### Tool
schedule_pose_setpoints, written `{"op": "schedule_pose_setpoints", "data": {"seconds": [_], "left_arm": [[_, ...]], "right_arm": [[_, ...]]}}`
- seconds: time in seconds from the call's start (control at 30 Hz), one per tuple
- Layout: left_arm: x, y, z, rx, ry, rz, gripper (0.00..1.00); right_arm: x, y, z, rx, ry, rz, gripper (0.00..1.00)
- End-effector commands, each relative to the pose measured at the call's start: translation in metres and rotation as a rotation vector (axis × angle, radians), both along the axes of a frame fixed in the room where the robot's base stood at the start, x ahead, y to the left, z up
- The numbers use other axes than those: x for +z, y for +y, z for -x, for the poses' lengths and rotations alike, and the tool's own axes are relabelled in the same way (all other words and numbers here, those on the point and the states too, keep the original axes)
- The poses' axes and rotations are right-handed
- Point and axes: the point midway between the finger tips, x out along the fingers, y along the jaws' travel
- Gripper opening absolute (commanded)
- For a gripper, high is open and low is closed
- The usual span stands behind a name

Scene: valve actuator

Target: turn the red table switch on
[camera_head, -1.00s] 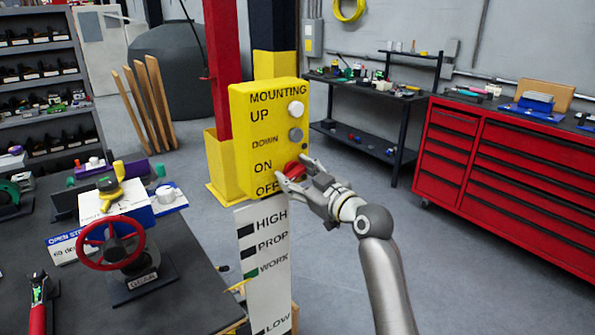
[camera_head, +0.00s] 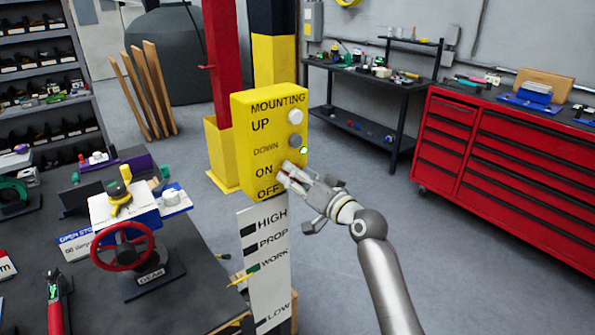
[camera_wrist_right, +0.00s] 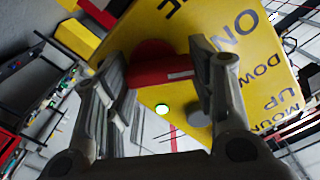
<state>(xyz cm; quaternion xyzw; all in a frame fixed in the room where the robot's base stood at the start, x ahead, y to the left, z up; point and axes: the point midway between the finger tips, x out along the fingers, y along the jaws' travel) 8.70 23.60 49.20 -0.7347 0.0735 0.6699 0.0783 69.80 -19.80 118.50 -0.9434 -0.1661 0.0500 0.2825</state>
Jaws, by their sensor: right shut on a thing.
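The yellow control box (camera_head: 268,150) stands on a post, marked UP, DOWN, ON and OFF. Its red switch (camera_wrist_right: 150,66) lies between the fingers of my right gripper (camera_head: 289,174) in the wrist view. In the head view those fingers cover most of the switch beside the ON and OFF marks. My right gripper is shut on the red switch. My left gripper is not in view.
A white button (camera_head: 295,117) and a grey button (camera_head: 295,141) sit above the switch. A dark table with a red handwheel (camera_head: 122,246) is at the left. A red drawer cabinet (camera_head: 500,165) is at the right. The floor between is clear.

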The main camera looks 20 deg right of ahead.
Motion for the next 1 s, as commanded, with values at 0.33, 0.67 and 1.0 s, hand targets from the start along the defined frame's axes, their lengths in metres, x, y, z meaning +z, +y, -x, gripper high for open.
{"op": "schedule_pose_setpoints", "data": {"seconds": [0.33,0.67,1.0], "left_arm": [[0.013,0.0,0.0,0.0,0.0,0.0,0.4],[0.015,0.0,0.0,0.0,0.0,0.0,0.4],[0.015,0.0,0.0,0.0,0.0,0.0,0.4]], "right_arm": [[0.0,-0.001,0.0,0.0,0.06,-0.16,0.28],[0.0,-0.001,-0.001,-0.001,0.073,-0.199,0.28],[0.0,-0.001,-0.001,-0.001,0.072,-0.2,0.57]]}}
